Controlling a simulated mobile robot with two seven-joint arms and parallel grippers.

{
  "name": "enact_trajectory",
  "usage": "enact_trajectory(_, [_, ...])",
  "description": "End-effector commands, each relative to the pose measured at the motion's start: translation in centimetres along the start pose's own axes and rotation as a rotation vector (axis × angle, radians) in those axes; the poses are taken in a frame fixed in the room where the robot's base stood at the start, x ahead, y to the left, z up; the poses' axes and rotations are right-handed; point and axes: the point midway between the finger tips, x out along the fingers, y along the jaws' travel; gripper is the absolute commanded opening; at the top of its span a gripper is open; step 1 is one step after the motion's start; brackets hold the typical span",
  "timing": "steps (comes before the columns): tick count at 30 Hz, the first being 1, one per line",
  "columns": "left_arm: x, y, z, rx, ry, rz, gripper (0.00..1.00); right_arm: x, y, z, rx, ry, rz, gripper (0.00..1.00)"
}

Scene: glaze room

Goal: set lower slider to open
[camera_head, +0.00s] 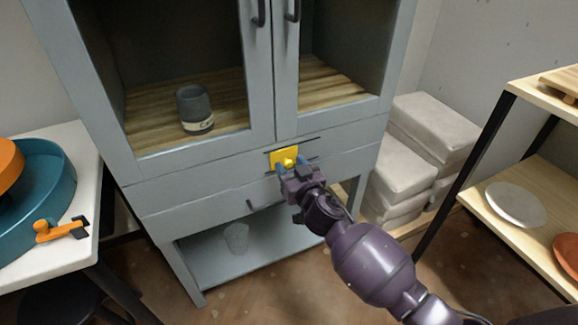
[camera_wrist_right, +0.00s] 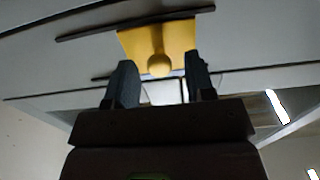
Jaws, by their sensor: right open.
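The lower slider is a yellow plate with a round knob (camera_head: 283,156), set between two dark rails on the front of the grey cabinet (camera_head: 165,193), below its glass doors. In the right wrist view the yellow slider (camera_wrist_right: 158,45) sits ahead, its knob between the two fingertips. My right gripper (camera_head: 291,165) is open at the slider, with one finger on each side of the knob. Its fingers also show in the right wrist view (camera_wrist_right: 160,80). I cannot tell whether they touch the knob. My left gripper is not in view.
A dark cup (camera_head: 194,108) stands behind the left glass door. A drawer handle (camera_head: 250,203) sits lower on the cabinet front. A pottery wheel (camera_head: 40,205) is at left. Stacked pale blocks (camera_head: 398,165) and a shelf with a white plate (camera_head: 515,204) are at right.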

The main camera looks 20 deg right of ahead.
Motion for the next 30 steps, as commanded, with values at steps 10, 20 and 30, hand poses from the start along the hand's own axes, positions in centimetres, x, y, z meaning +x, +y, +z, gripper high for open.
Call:
enact_trajectory(10, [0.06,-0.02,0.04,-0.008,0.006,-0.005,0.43,0.80,0.02,-0.03,0.000,0.000,0.001,0.49])
enact_trajectory(20, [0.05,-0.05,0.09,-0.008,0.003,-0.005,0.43,0.77,0.03,-0.03,0.000,0.000,0.001,0.14])
enact_trajectory(30, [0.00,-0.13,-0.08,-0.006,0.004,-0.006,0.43,0.78,0.72,-0.11,-0.001,0.000,0.002,0.00])
